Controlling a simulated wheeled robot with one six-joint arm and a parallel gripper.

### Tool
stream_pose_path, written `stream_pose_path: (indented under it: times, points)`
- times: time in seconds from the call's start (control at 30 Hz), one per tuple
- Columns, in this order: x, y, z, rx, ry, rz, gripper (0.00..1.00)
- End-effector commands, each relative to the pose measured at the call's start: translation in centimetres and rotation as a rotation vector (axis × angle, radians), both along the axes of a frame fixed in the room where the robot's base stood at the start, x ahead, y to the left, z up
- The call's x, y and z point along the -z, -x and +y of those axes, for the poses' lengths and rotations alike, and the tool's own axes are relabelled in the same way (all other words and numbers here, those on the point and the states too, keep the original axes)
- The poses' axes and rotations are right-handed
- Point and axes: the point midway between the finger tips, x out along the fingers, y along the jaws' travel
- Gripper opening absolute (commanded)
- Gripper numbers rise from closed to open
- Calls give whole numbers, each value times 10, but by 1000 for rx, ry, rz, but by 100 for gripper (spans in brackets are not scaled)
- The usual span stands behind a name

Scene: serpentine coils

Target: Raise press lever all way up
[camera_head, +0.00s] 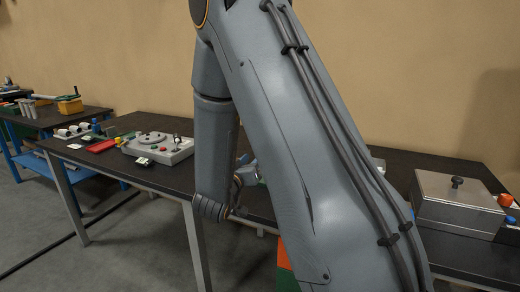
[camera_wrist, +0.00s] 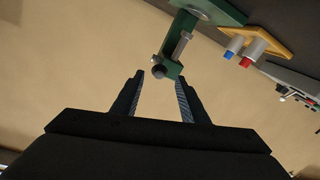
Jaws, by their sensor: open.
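In the wrist view, a green press (camera_wrist: 178,45) hangs in from the top edge, the picture being tilted over. A metal lever rod (camera_wrist: 180,45) runs along it, with a dark round knob (camera_wrist: 158,71) near its end. My gripper (camera_wrist: 159,78) is open, its two dark fingers apart and pointing at the press. The knob shows in the gap between the fingertips; I cannot tell whether it is in depth between them or just beyond. No contact is visible. In the head view my arm hides the press and the gripper's jaws.
A yellow holder (camera_wrist: 268,40) with blue-ended and red-ended cylinders is beside the press. In the head view, a grey lidded box (camera_head: 455,205) stands at the right of the dark bench. A grey device with dials (camera_head: 160,147) is on the left bench, with small parts around it.

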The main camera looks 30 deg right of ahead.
Motion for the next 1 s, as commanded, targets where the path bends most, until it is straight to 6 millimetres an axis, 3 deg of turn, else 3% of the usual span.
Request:
stream_pose_path:
  times: [0.5,0.9,1.0]
  points:
    - [-1,-44,-50,3,3,-1,40]
    - [-1,-51,-56,2,3,-2,40]
    - [-1,-51,-56,2,3,-2,25]
